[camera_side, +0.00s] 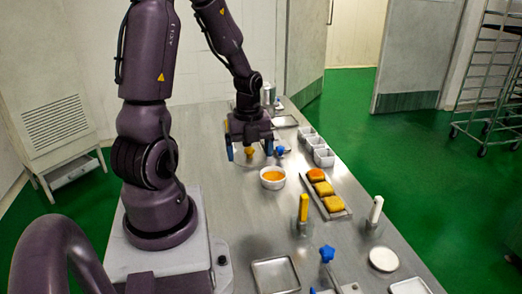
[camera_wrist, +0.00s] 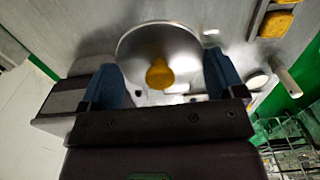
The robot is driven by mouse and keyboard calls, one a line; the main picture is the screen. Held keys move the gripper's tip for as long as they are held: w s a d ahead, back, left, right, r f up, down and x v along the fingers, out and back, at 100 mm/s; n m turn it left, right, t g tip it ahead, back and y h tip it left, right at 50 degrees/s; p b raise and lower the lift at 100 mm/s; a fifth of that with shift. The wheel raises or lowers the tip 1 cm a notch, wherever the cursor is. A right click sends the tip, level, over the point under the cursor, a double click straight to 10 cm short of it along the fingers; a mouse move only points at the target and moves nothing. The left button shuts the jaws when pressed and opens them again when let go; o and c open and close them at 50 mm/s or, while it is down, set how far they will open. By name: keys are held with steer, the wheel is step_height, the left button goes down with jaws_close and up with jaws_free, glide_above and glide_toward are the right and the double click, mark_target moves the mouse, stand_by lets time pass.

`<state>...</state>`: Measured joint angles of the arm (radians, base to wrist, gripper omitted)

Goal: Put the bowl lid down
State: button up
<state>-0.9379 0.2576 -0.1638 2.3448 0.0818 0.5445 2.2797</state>
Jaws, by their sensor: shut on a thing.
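The bowl lid is a silvery dome with a yellow knob. In the wrist view the lid (camera_wrist: 185,48) lies between the two blue fingers of my gripper (camera_wrist: 163,80), which are at its sides, with the knob in the middle. In the side view my gripper (camera_side: 250,153) points down at the far part of the table, and the yellow knob (camera_side: 249,153) shows between its fingers. My gripper is shut on the lid. I cannot tell whether the lid's rim touches the table. A white bowl (camera_side: 272,184) with orange filling stands uncovered, nearer the camera.
A tray (camera_side: 345,214) of orange and yellow pieces and several white cups (camera_side: 324,158) stand to the right. A yellow-handled tool (camera_side: 303,207), a white-handled tool (camera_side: 376,209), a white disc (camera_side: 383,258) and a metal tray (camera_side: 275,274) are nearer. Bare table (camera_side: 255,225) lies in front of the bowl.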

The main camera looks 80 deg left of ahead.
steer(key=shift+s+d+r, duration=0.25)
steer(key=shift+s+d, duration=0.1)
steer(key=shift+d, duration=0.3)
steer(key=shift+m, duration=0.7)
steer(key=w+f, duration=0.1)
steer(key=w+d+f, duration=0.2)
steer(key=f, duration=0.1)
steer(key=n, duration=0.1)
glide_above(279, 206)
step_height(279, 206, down, 8)
steer(key=shift+d+r, duration=0.15)
steer(key=shift+r, duration=0.05)
steer(key=shift+f, duration=2.15)
steer(key=shift+f, duration=0.1)
steer(key=o, duration=0.6)
steer(key=shift+o, duration=0.3)
